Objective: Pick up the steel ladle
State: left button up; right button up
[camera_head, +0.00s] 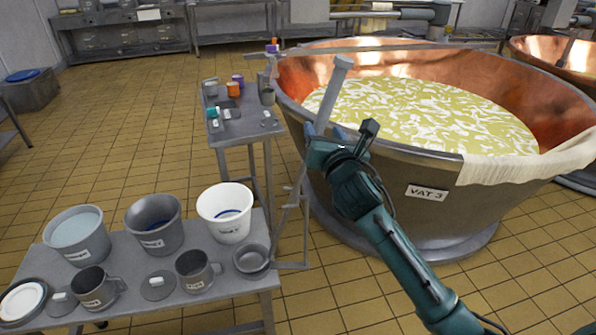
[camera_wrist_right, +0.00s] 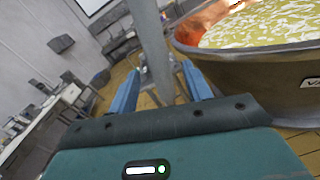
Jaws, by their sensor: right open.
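The steel ladle (camera_head: 334,92) shows as a long grey handle that slants up past the vat's near left rim. Its lower part runs down toward a thin metal stand (camera_head: 306,235), and I cannot tell clearly where its bowl is. My right gripper (camera_head: 325,132) is at the handle, with its blue fingers apart. In the right wrist view, the handle (camera_wrist_right: 152,45) rises between the two open fingers of the gripper (camera_wrist_right: 160,88). I cannot tell whether either finger touches it. My left gripper is not in view.
The copper vat (camera_head: 425,180) with curds is close on the right, a cloth (camera_head: 530,170) over its rim. A steel table (camera_head: 120,260) at the lower left holds buckets, mugs and a steel bowl (camera_head: 252,260). A small side table (camera_head: 243,130) stands behind.

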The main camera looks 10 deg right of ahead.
aim_at(321, 129)
jog(key=shift+w+f, duration=0.2)
jog(key=shift+w, duration=1.65)
jog(key=shift+c, duration=0.3)
grip_shut()
jog(key=shift+r, duration=0.1)
